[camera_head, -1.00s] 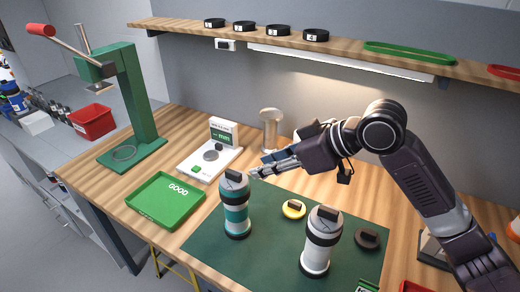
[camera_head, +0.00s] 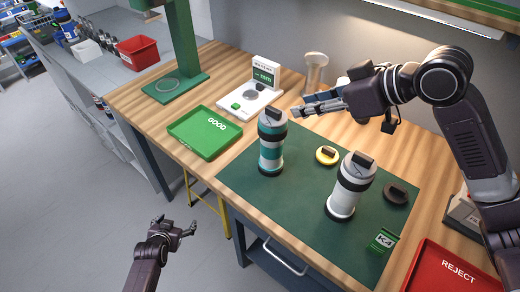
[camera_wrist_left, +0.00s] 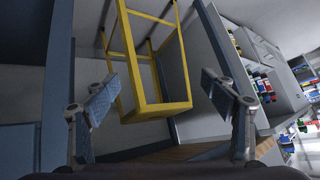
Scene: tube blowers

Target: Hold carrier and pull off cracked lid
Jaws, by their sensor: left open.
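A teal-and-white carrier (camera_head: 271,158) with a dark lid (camera_head: 272,116) stands upright on the green mat (camera_head: 305,212). A white carrier (camera_head: 343,201) with a dark lid (camera_head: 357,167) stands upright to its right. I cannot make out a crack on either lid. My right gripper (camera_head: 297,111) is just right of the teal carrier's lid, fingers pointing left; whether it touches the lid is unclear. My left gripper (camera_head: 178,225) is open and empty, low in front of the table. Its spread fingers also show in the left wrist view (camera_wrist_left: 165,105).
A yellow lid (camera_head: 327,155) and a dark lid (camera_head: 396,193) lie on the mat. A green GOOD tray (camera_head: 190,146) is at left, a red REJECT tray (camera_head: 420,270) at front right. A yellow-framed stool (camera_wrist_left: 160,108) is under the table.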

